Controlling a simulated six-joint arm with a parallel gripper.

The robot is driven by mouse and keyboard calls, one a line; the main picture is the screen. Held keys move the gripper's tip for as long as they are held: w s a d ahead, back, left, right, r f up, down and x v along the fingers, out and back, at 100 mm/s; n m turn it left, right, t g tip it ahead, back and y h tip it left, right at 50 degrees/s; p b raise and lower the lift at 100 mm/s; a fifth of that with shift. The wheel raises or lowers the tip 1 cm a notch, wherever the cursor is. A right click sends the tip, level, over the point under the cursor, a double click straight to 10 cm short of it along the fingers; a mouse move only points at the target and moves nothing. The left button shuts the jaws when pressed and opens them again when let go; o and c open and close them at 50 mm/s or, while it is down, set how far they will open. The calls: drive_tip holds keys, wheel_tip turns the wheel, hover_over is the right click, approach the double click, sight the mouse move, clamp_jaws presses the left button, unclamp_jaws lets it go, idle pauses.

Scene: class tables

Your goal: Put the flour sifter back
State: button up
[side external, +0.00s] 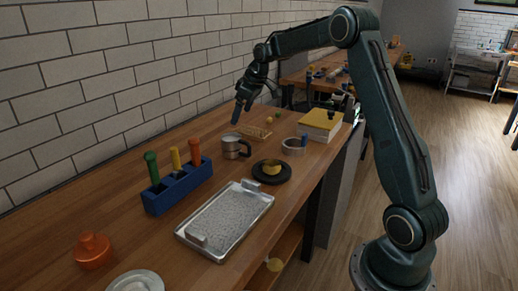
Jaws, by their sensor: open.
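A grey metal cup with a side handle (231,147), which looks like the flour sifter, stands upright on the wooden table (130,200) near the wall. My gripper (243,108) is above the table, up and slightly right of the cup in the picture, and apart from it. It is open, and I see nothing held in it. The fingers are dark and small, so their exact gap is hard to make out.
A blue holder (178,188) with several coloured handles stands left. A metal tray (225,222) lies in front, beside a black plate (284,174) with a yellow item. A pale ring-shaped dish (292,147), a yellow book (321,122) and a wooden piece (256,133) lie farther back.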

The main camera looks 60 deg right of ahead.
drive_tip(key=shift+a, duration=0.1)
idle(0.3)
drive_tip(key=s+a+r+m, duration=0.1)
drive_tip(key=s+a+r, duration=0.9)
drive_tip(key=s+a, duration=0.5)
drive_tip(key=s+a+f, duration=0.1)
drive_tip(key=s+a, duration=0.3)
drive_tip(key=s, duration=0.6)
drive_tip(key=s+a+f+m+t, duration=0.1)
drive_tip(key=s+a, duration=0.3)
drive_tip(key=s, duration=0.6)
drive_tip(key=shift+s+a+f, duration=0.15)
drive_tip(key=shift+a+f, duration=0.05)
drive_tip(key=shift+f, duration=0.6)
